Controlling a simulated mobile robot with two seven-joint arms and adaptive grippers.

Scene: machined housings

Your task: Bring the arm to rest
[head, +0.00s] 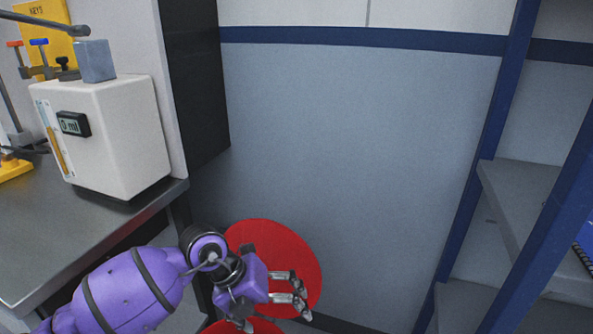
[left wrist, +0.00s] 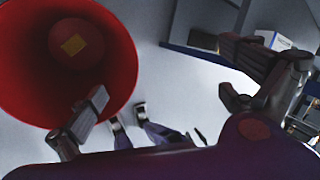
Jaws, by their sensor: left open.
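My left gripper (head: 285,298) is at the lower middle of the head view, at the end of my purple arm coming in from the left. It is open, with nothing between its fingers. It hangs in front of a red round surface (head: 262,240). The left wrist view also shows the open fingers (left wrist: 178,90), spread wide apart. My right gripper is not in view.
A red round container (left wrist: 115,28) with a yellow square (left wrist: 74,45) inside is close to the left finger in the wrist view. A bench (head: 60,235) bears a white device (head: 115,135) at left. Blue-framed shelves (head: 520,190) stand at right.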

